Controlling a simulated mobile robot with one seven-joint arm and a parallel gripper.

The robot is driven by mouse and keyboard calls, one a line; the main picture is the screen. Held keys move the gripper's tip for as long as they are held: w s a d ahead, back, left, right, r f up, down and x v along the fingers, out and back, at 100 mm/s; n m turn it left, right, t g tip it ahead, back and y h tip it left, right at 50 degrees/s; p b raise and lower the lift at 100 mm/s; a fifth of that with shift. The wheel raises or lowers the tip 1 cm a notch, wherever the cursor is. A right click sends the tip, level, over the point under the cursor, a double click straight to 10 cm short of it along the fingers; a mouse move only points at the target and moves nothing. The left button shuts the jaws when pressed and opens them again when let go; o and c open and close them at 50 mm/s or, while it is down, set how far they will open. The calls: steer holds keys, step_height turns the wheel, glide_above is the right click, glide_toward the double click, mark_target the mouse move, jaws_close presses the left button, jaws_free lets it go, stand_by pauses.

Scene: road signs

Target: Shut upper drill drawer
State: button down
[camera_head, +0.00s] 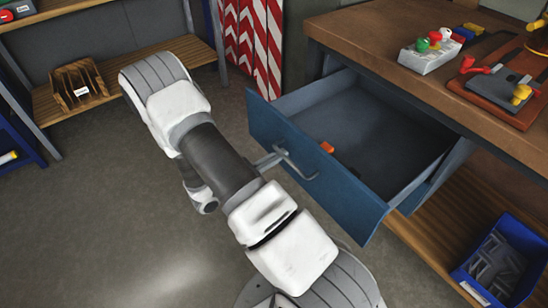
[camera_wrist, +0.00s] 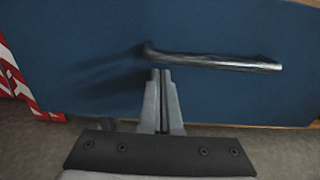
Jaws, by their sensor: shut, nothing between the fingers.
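A blue drawer under the wooden workbench is pulled well out, its front panel (camera_head: 330,180) facing my arm. Its grey inside shows, with a small orange item (camera_head: 327,147) at the inner side of the front. A metal bar handle (camera_head: 295,163) sits on the front panel; it also shows in the wrist view (camera_wrist: 215,62). My gripper (camera_wrist: 161,73) is shut and empty, its fingertips at the blue front (camera_wrist: 60,60) just below the left part of the handle. I cannot tell whether the tips touch the panel. In the head view my arm partly hides the gripper.
The workbench top (camera_head: 385,45) holds a grey block with coloured knobs (camera_head: 430,52) and a red-brown board (camera_head: 500,95). A blue bin (camera_head: 500,262) stands on the lower shelf at right. Red-and-white striped panels (camera_head: 252,45) stand behind. Floor at left is clear.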

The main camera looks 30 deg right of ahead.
glide_above(349, 130)
steer(key=shift+a, duration=0.4)
steer(key=shift+d, duration=0.65)
steer(key=shift+d+r, duration=0.1)
steer(key=shift+d, duration=0.1)
steer(key=shift+d+r, duration=0.1)
steer(key=shift+w+a, duration=0.1)
steer(key=shift+a, duration=0.4)
steer(key=a+p, duration=0.1)
steer(key=a, duration=0.8)
steer(key=s+a+p, duration=0.1)
steer(key=a, duration=0.3)
steer(key=shift+s+a+f+p, duration=0.1)
steer(key=shift+a+f+p, duration=0.1)
steer(key=shift+a+p, duration=0.15)
